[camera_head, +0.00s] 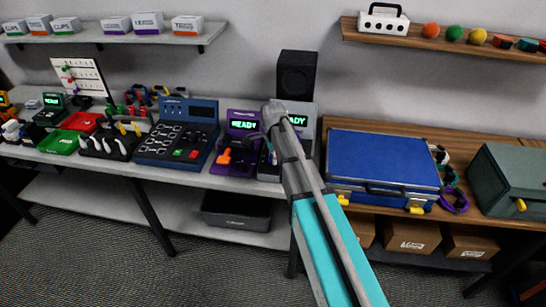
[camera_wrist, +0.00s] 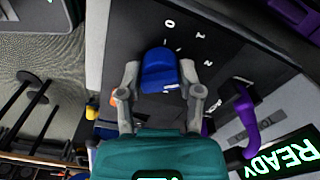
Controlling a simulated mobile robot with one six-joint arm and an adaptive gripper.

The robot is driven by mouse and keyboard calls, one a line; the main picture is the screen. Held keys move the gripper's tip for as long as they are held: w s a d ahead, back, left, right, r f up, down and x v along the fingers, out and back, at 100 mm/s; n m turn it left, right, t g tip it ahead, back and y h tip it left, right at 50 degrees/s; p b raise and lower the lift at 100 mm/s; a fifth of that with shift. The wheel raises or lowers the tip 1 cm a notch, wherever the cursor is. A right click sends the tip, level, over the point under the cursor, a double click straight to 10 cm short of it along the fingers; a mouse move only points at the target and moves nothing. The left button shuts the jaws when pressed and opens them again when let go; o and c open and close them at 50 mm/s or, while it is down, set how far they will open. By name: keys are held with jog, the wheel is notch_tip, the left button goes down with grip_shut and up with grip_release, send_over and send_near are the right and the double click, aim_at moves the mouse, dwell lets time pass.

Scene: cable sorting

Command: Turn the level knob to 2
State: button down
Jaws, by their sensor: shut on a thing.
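In the wrist view, the blue level knob (camera_wrist: 159,66) stands on a dark panel (camera_wrist: 125,40) with small white marks and digits around it. The 0 (camera_wrist: 169,23) and 1 (camera_wrist: 200,33) are near it, with another mark farther round that is too small to read surely. My gripper (camera_wrist: 160,78) has one finger on each side of the knob and is shut on it. I cannot tell which digit the knob points to. In the head view, my arm hides the knob and most of the grey device (camera_head: 302,108) with the green READY screen (camera_head: 298,121).
A purple READY device (camera_head: 240,125) stands close on the left, and a blue case (camera_head: 385,160) on the right. A black speaker (camera_head: 297,75) stands behind. In the wrist view, a purple curved part (camera_wrist: 246,115) and a READY screen (camera_wrist: 285,155) lie right of my gripper.

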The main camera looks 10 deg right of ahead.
jog(key=shift+m, duration=1.3)
jog(key=shift+c, duration=1.3)
grip_release()
jog(key=shift+n, duration=0.3)
